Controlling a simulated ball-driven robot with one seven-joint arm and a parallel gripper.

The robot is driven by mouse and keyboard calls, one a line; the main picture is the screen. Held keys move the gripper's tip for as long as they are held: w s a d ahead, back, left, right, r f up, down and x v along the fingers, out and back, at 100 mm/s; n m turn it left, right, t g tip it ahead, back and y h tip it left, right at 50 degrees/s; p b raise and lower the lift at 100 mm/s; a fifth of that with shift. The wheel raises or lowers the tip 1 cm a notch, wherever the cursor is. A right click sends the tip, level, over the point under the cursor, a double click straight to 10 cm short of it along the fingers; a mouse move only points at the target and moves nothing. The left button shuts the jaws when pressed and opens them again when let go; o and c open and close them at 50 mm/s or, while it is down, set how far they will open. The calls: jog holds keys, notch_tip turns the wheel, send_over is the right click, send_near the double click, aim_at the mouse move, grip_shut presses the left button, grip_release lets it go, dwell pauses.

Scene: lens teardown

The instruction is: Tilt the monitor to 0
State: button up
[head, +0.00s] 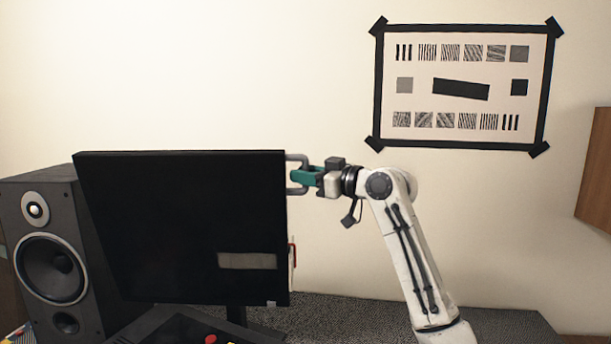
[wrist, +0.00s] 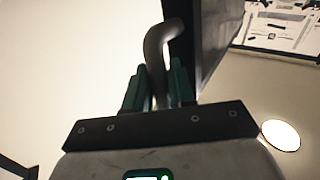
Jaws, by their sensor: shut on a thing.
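The monitor (head: 180,215) is a black flat screen on a dark stand (head: 238,315), left of centre in the head view. A grey handle (head: 291,190) stands out from the upper part of its right edge. My gripper (head: 304,179) reaches it from the right, its green fingers shut on the handle. In the wrist view my gripper (wrist: 159,95) has its fingers on both sides of the curved handle (wrist: 158,45). The monitor's dark edge (wrist: 205,40) rises beside it. No tilt scale can be read.
A grey speaker (head: 50,255) stands close at the monitor's left. A dark box with a red knob (head: 211,339) lies in front of the stand. A framed test chart (head: 462,87) hangs on the wall. The patterned surface right of the stand looks clear.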

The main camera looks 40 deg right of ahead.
grip_shut()
jog(key=shift+w+d+r, duration=0.1)
jog(key=shift+w+r, duration=0.05)
jog(key=shift+r, duration=0.05)
jog(key=shift+w+d+r+m+g+p, duration=0.15)
jog(key=shift+w+d+m+g+p, duration=0.35)
jog(key=shift+w+d+m+p, duration=0.55)
jog(key=shift+a, duration=0.1)
